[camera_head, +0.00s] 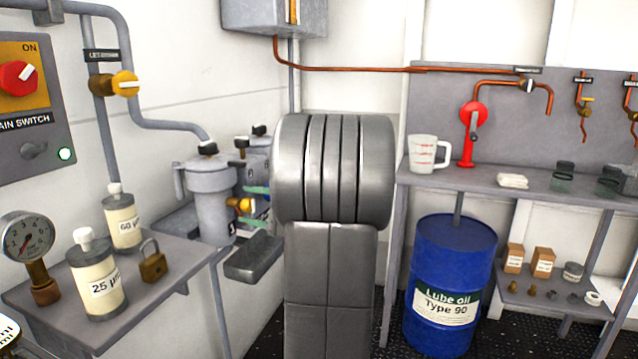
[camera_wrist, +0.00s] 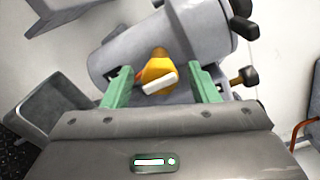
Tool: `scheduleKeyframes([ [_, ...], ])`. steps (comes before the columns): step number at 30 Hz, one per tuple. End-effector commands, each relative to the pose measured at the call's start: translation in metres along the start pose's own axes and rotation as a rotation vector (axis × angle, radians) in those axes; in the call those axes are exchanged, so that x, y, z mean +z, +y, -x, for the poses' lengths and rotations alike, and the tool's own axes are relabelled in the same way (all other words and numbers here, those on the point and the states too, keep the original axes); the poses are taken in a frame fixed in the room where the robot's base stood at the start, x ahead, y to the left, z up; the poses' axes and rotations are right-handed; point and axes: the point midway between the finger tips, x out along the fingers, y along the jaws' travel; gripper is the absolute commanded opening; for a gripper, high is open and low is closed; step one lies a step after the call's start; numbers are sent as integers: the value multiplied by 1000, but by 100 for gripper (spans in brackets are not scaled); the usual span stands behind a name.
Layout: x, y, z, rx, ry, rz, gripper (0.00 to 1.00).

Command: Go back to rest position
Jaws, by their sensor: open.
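My gripper (camera_wrist: 162,76) is open, its two green fingers spread apart. In the wrist view a yellow valve (camera_wrist: 155,62) with a white lever (camera_wrist: 160,82) shows between the fingers, with gaps on both sides. The valve sits on the front of a grey filter housing (camera_wrist: 185,40). In the head view my gripper (camera_head: 250,208) is partly hidden behind my grey arm, close to the yellow valve (camera_head: 240,205) and the left filter housing (camera_head: 210,195). Nothing seems held. I cannot tell how far the fingertips stand from the housing.
A grey tray (camera_head: 255,258) lies below the filters. On the left a shelf (camera_head: 165,305) carries two filter cartridges, a padlock (camera_head: 152,262) and a gauge (camera_head: 27,240). On the right are a bench (camera_head: 465,183) with a jug (camera_head: 425,153) and a blue drum (camera_head: 450,275).

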Motion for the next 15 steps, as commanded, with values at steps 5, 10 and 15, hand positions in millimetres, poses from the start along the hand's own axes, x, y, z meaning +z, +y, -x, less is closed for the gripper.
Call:
scheduleKeyframes([
  [5,2,-4,0,-1,0,-140,54],
  [10,2,-4,0,0,0,-275,54],
  [15,2,-4,0,0,0,-416,54],
])
